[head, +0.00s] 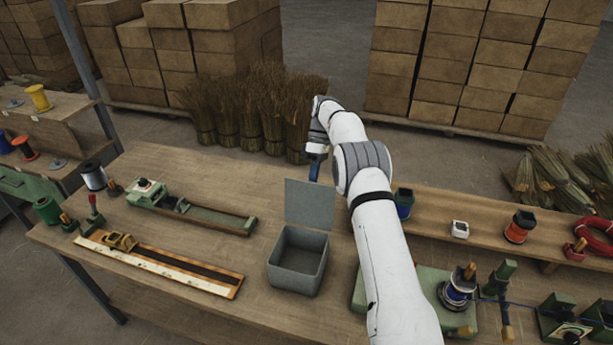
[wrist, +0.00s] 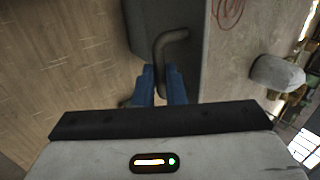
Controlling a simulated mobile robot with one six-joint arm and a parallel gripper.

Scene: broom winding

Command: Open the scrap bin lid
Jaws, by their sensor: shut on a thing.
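The scrap bin (head: 297,285) is a grey open-topped box on the workbench, and I see into its empty-looking inside. Its lid (head: 310,203) stands upright along the bin's far edge. My gripper (head: 315,172) is behind the lid's upper right corner, partly hidden by my arm. In the wrist view my blue fingers (wrist: 160,82) are shut on a curved grey handle (wrist: 172,42), which lies against a grey surface. The handle does not show in the head view.
A green-ended wooden jig (head: 190,205) and a striped ruler board (head: 160,262) lie left of the bin. A green winding fixture (head: 430,290) stands to the right, past my arm. Broom bundles (head: 250,105) stand behind the bench.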

